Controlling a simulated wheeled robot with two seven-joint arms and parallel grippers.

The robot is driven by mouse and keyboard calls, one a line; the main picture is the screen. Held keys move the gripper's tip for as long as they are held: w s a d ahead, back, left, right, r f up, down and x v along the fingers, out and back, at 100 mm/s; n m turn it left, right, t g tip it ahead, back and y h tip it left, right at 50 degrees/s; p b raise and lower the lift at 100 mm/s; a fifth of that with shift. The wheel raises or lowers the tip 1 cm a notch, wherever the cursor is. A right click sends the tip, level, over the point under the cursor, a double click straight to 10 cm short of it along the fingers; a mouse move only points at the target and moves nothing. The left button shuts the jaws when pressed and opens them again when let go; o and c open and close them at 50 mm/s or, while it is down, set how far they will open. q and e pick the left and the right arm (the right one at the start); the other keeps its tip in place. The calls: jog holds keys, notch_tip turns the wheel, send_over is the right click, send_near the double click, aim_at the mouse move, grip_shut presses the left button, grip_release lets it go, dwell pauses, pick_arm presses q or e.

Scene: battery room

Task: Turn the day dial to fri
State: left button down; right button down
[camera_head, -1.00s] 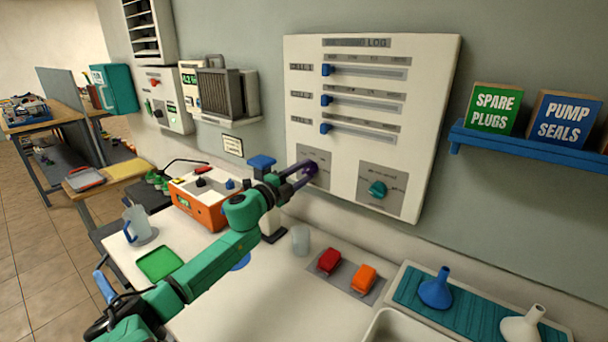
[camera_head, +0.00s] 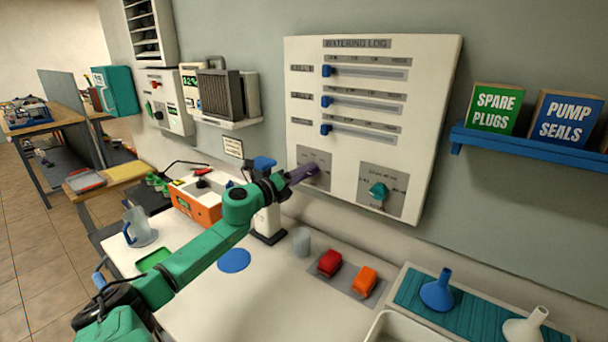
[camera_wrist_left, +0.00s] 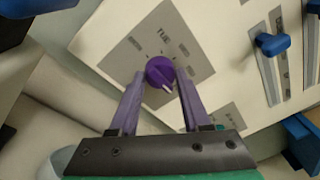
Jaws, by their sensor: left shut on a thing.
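The day dial is a purple knob (camera_wrist_left: 160,71) on a grey square plate of the white board, with a readable TUE label and other labels too small to read. A white mark on the knob points to the lower right in the left wrist view. My left gripper (camera_wrist_left: 160,78) has a finger on each side of the knob and is shut on it. In the head view my left gripper (camera_head: 306,173) reaches the lower left of the board (camera_head: 430,85), mostly covering the dial. My right gripper is not in view.
A teal dial (camera_head: 378,191) sits on another plate to the right. Several blue sliders (camera_head: 326,101) are above. Below are a white-and-blue stand (camera_head: 267,220), a clear cup (camera_head: 301,241), red (camera_head: 329,262) and orange (camera_head: 364,281) blocks. A blue shelf (camera_head: 530,146) juts out right.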

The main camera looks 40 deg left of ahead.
pick_arm(q)
jog(key=shift+f, duration=0.3)
jog(key=shift+c, duration=1.8)
grip_release()
jog(key=shift+r, duration=0.15)
jog(key=s, duration=1.4)
jog(key=shift+s, duration=0.35)
